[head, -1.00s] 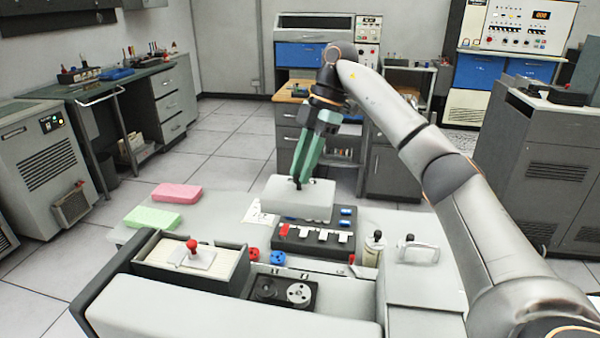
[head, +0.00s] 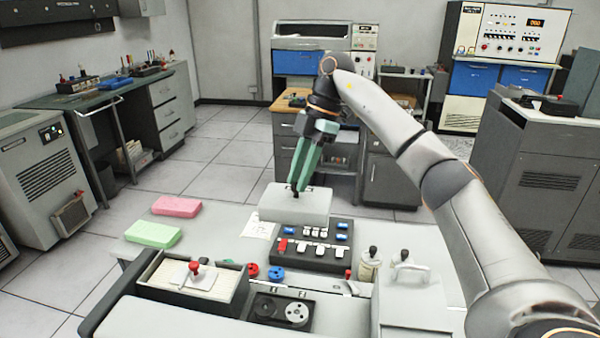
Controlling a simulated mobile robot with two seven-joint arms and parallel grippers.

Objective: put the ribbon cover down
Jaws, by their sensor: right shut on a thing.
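The ribbon cover (head: 296,203), a light grey box-like piece, is in the head view above the far end of the dark key panel (head: 318,257). My right gripper (head: 296,188), with green fingers, points down and is shut on the cover's top. The cover sits level and hides what is behind and under it. I cannot tell whether its underside touches anything. My left gripper is not in view.
A pink pad (head: 176,206) and a green pad (head: 153,234) lie at the table's left. A card tray (head: 195,275), red and blue knobs, a reel unit (head: 282,310), a small bottle (head: 370,264) and a handled white piece (head: 411,270) crowd the front. White table shows right of the panel.

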